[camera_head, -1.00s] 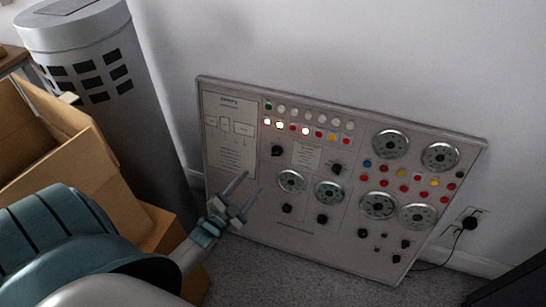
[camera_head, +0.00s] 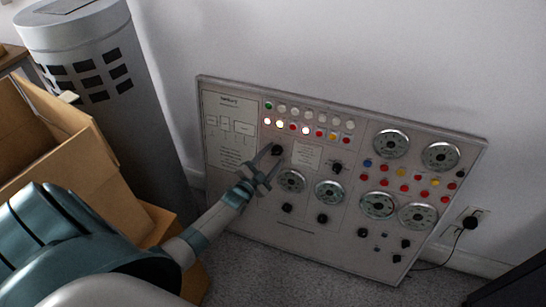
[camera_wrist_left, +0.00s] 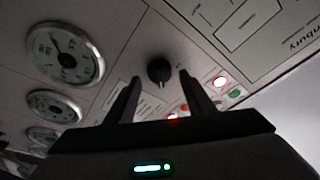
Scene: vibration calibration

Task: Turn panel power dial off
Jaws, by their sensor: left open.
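The control panel (camera_head: 232,170) leans against the wall. Its black dial (camera_head: 277,150) sits at the upper left, below the row of lit lamps. My left gripper (camera_head: 268,160) is open, its two fingers reaching up toward this dial. In the left wrist view the dial (camera_wrist_left: 159,71) shows beyond and between the two open fingertips (camera_wrist_left: 158,82), with nothing held. Whether the fingers touch the dial cannot be told. My right gripper is not in view.
Round gauges (camera_head: 291,180) and other black knobs (camera_head: 337,168) sit close to the right of the gripper. A cardboard box (camera_head: 110,190) and a grey cylinder (camera_head: 150,120) stand at the left. A plug with a cable (camera_head: 469,223) is at the right wall.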

